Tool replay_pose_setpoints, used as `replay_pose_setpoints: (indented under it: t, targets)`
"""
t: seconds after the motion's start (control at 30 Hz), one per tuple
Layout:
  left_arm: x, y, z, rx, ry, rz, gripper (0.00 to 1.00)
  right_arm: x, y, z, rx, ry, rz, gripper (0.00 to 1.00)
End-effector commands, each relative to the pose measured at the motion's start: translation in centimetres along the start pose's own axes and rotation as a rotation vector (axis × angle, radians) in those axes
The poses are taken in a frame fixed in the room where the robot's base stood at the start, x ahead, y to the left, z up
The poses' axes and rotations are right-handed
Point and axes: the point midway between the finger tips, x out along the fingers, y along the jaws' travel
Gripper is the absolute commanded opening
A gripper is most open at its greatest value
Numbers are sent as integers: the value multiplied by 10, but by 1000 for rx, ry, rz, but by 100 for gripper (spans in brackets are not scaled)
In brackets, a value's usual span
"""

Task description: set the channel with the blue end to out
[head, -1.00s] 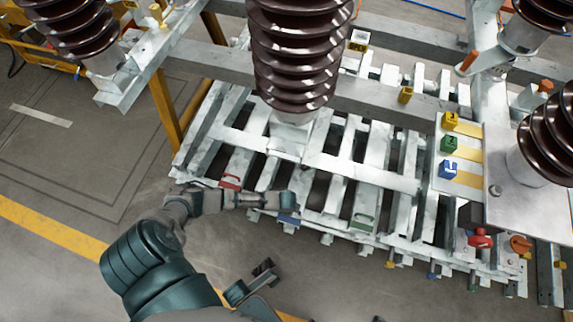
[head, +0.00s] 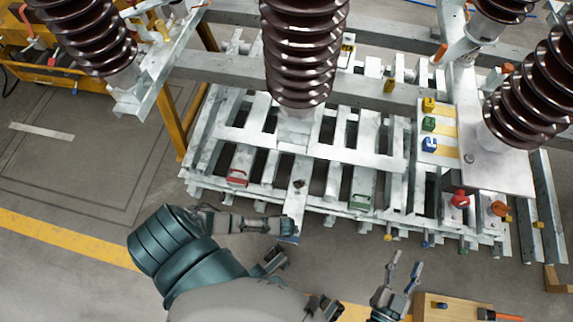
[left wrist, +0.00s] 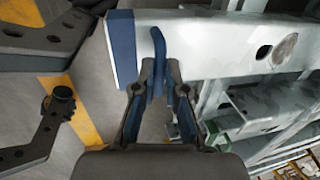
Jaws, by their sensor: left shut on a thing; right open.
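The channel with the blue end (head: 289,238) is a pale metal bar that sticks out toward me past its neighbours with the red end (head: 237,177) and green end (head: 360,202). In the left wrist view its blue end plate (left wrist: 121,48) and blue handle (left wrist: 158,50) show. My left gripper (head: 287,227) is at the blue end, and in the left wrist view its fingers (left wrist: 155,85) are shut on the blue handle. My right gripper (head: 402,268) is open and empty, low in the head view and apart from the frame.
Brown ribbed insulators (head: 303,50) stand over the frame. A red knob (head: 460,199) and an orange knob (head: 499,208) sit at its right. A wooden box (head: 455,310) is at the bottom right. Bare floor (head: 80,180) lies to the left.

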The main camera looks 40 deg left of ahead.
Motion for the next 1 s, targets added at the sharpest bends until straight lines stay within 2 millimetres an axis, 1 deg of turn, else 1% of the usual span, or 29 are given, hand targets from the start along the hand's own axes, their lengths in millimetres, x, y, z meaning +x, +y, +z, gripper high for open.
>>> replay_pose_setpoints:
  t: [0.03, 0.2, 0.43, 0.47, 0.5, 0.57, 0.87, 1.0]
  targets:
    - [2, 10, 2, 2, -6, 14, 0, 0, 0, 2, -1, -16, 1, 49]
    - [2, 13, 3, 2, -6, 14, 0, -1, 1, 7, -1, -37, 2, 49]
    - [3, 14, 3, 2, -6, 16, 0, 0, 1, 7, -1, -37, 2, 49]
    - [3, 14, 3, 2, -6, 16, 14, 0, 1, 7, -1, -37, 2, 49]
    - [3, 14, 3, 2, -6, 16, 24, 0, 1, 7, -1, -36, 2, 49]
    - [3, 13, 3, 2, -6, 15, 37, 0, 1, 7, -1, -36, 2, 49]
    - [0, 8, 2, 1, -1, 5, 37, -1, 1, 6, -1, -33, 2, 49]
    - [-11, 8, 1, 0, 1, 5, 37, -1, 1, 5, -2, -32, 1, 49]
